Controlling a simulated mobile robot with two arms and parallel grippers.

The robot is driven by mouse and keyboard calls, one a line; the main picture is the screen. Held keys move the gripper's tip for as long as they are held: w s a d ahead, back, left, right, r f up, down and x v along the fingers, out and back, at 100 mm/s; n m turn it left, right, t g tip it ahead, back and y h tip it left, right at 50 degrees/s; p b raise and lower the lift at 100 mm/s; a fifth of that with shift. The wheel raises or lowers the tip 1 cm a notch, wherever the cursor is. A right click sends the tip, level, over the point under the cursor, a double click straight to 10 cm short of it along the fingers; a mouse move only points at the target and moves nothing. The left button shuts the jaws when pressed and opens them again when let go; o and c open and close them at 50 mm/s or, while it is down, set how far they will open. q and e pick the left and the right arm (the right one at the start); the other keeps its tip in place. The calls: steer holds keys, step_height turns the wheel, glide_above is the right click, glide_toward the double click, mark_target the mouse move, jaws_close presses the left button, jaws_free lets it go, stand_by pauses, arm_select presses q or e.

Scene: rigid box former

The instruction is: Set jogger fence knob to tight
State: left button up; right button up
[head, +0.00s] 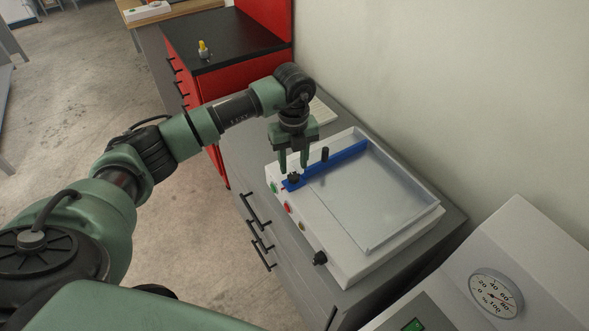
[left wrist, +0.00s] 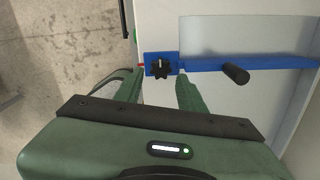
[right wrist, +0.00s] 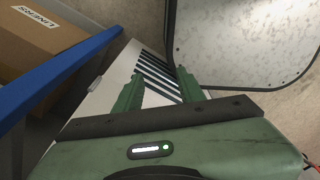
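The jogger (head: 345,262) is a white box with a clear recessed tray on the grey cabinet. A blue fence (head: 335,162) crosses it, with a black upright handle (head: 325,154). The black star-shaped fence knob (head: 293,178) sits at the fence's near left end; in the left wrist view the knob (left wrist: 160,68) is on a blue plate beside a small red mark. My left gripper (head: 293,170) points down over the knob, its fingers apart on either side in the picture; contact cannot be told. My right gripper (right wrist: 160,85) is open and empty, away from the jogger.
The jogger's front has a green button (head: 274,188), a red button (head: 288,209) and a black knob (head: 320,258). A dial gauge machine (head: 497,293) stands at lower right. In the right wrist view are a cardboard box (right wrist: 40,35), a blue beam (right wrist: 60,75) and a slotted white panel (right wrist: 155,75).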

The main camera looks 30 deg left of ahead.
mark_target(294, 176)
arm_select(q)
steer(key=shift+f+p, duration=0.35)
steer(key=shift+f, duration=1.7)
jaws_close()
